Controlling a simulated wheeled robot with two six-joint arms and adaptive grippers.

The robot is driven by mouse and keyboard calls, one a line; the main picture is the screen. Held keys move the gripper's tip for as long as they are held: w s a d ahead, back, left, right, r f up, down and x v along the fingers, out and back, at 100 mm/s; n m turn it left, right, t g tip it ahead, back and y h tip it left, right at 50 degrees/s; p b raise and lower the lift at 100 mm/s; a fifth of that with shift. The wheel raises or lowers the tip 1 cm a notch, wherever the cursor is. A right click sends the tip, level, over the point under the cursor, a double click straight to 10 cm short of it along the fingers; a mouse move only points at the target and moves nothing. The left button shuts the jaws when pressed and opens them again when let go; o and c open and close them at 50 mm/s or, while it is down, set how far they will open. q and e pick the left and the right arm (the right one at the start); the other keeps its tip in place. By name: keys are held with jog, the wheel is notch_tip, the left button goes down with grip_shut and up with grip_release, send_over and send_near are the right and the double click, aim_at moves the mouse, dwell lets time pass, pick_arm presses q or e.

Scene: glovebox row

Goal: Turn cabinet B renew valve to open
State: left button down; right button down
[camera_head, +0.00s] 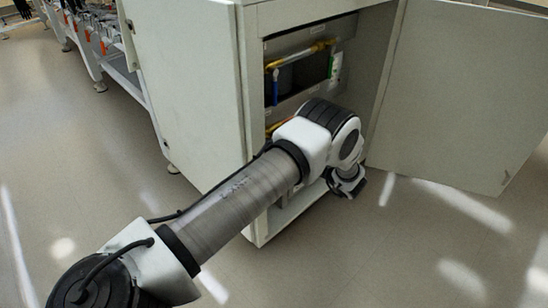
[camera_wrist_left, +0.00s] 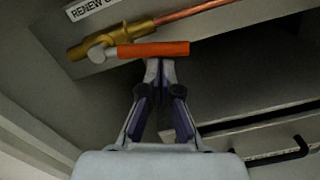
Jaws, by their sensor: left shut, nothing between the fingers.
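In the left wrist view, the renew valve has a brass body (camera_wrist_left: 100,42) and an orange lever (camera_wrist_left: 153,49) pointing right, at a small angle to the copper pipe (camera_wrist_left: 190,12). A label (camera_wrist_left: 88,8) beginning "RENEW" sits above it, partly cut off. My left gripper (camera_wrist_left: 160,64) is shut and empty. Its fingertips are just below the middle of the lever in the picture; I cannot tell if they touch it. My right gripper is not in view.
The cabinet door (camera_head: 455,95) stands open at the right. Yellow piping (camera_head: 305,54) with a blue handle (camera_head: 275,88) shows in the upper opening. A black bar handle (camera_wrist_left: 285,153) is at lower right in the wrist view. The floor (camera_head: 420,245) in front is clear.

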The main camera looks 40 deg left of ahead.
pick_arm(q)
jog(key=shift+w+r+p, duration=0.35)
jog(key=shift+r+p, duration=0.15)
jog(key=shift+r, duration=0.25)
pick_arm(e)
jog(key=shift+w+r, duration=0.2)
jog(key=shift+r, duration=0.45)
pick_arm(q)
jog(key=shift+w+r, duration=0.1)
